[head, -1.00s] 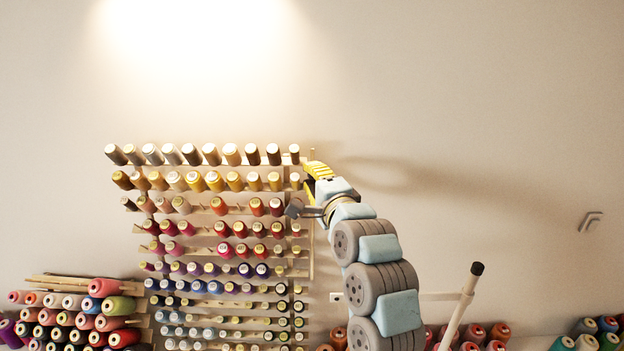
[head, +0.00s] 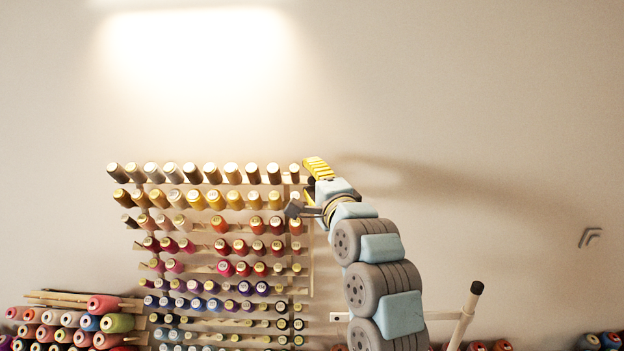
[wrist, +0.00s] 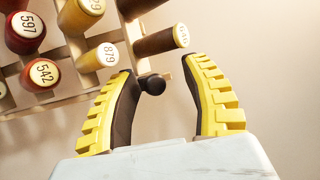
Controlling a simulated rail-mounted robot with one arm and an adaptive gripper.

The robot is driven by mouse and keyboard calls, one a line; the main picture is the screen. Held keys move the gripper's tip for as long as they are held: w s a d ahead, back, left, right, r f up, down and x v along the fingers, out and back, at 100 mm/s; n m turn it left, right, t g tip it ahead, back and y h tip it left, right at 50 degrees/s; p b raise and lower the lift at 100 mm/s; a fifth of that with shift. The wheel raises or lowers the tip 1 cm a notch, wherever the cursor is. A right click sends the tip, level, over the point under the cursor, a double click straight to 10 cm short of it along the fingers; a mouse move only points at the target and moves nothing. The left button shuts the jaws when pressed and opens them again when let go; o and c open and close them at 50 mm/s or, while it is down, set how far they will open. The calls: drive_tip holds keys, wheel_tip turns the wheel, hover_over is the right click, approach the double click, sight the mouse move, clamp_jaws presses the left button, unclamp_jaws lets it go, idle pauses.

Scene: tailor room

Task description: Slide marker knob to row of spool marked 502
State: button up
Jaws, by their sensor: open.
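The marker knob (wrist: 152,84) is a small black ball in the wrist view, between my open fingertips and closer to the left finger. I cannot tell whether that finger touches it. My gripper (wrist: 159,68) has yellow ribbed fingers with dark pads. I cannot read 502 on any spool.
Other spools lie close on the left. Large cones (head: 103,305) are piled at the lower left of the head view.

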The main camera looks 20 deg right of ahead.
drive_tip(key=s, duration=1.2)
idle(0.4)
